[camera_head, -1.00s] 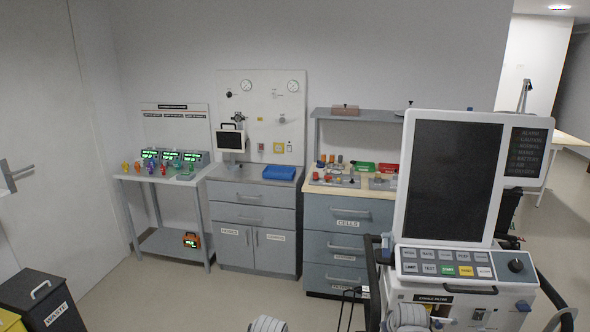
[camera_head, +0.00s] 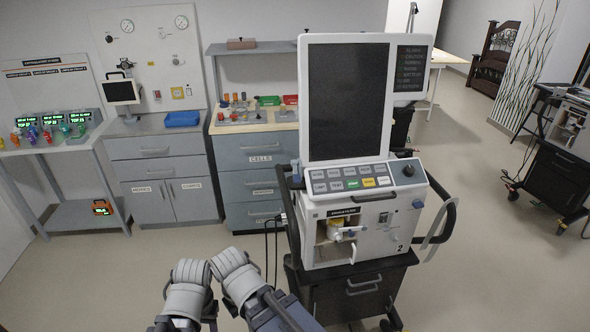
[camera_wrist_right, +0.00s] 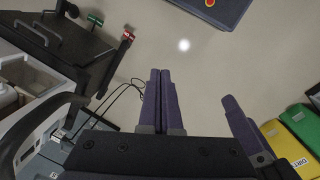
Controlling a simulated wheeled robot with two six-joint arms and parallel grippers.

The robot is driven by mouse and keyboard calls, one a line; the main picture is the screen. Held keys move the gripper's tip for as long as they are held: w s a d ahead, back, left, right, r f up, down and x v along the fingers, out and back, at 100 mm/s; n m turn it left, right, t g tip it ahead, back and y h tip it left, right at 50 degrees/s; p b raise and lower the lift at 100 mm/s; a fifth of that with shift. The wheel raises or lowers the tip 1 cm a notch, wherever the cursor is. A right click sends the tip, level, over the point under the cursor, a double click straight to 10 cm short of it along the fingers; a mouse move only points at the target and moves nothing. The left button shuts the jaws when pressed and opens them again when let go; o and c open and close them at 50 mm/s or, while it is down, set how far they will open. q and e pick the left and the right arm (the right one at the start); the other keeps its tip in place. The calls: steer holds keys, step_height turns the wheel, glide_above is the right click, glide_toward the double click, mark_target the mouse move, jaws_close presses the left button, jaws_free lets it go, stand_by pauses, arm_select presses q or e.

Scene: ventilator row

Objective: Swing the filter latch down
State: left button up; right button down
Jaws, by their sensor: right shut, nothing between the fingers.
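The ventilator (camera_head: 310,200) stands right of centre in the head view. Its open filter bay (camera_head: 320,240) holds a yellowish and white filter part (camera_head: 336,229). A small pale lever (camera_head: 352,253) shows at the bay's lower right; I cannot tell surely whether this is the filter latch or how it is set. My right gripper (camera_wrist_right: 161,72) is shut and empty in the right wrist view, apart from the ventilator, over floor. One purple finger, seemingly of my left gripper (camera_wrist_right: 230,100), shows beside it; its opening is hidden. My arms show low in the head view, their grippers hidden.
The ventilator stands on a dark cart (camera_head: 352,302); hoses and cables hang at its left. Drawer cabinets (camera_head: 250,180) line the wall behind. Yellow (camera_wrist_right: 284,145) and green (camera_wrist_right: 300,122) bins are close in the right wrist view.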

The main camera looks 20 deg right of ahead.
steer(key=w+d+r+m+t+y, duration=0.1)
steer(key=w+d+m+t+y, duration=0.1)
steer(key=w+d, duration=0.65)
steer(key=w+d+r+m+t+y, duration=0.15)
steer(key=w+d, duration=0.35)
steer(key=d, duration=0.6)
steer(key=d+r+m+t+h, duration=0.1)
steer(key=d+r+m+t, duration=0.15)
steer(key=d, duration=0.95)
steer(key=d+r+m+t, duration=0.1)
steer(key=d+r+t, duration=0.25)
steer(key=d, duration=0.95)
steer(key=b, duration=0.8)
glide_toward(352, 229)
steer(key=w+f, duration=0.2)
steer(key=w, duration=0.2)
steer(key=shift+a+f+b, duration=0.15)
steer(key=shift+f+b, duration=0.35)
steer(key=shift+a+f+b, duration=0.2)
steer(key=shift+f+b, duration=0.3)
steer(key=shift+f, duration=0.05)
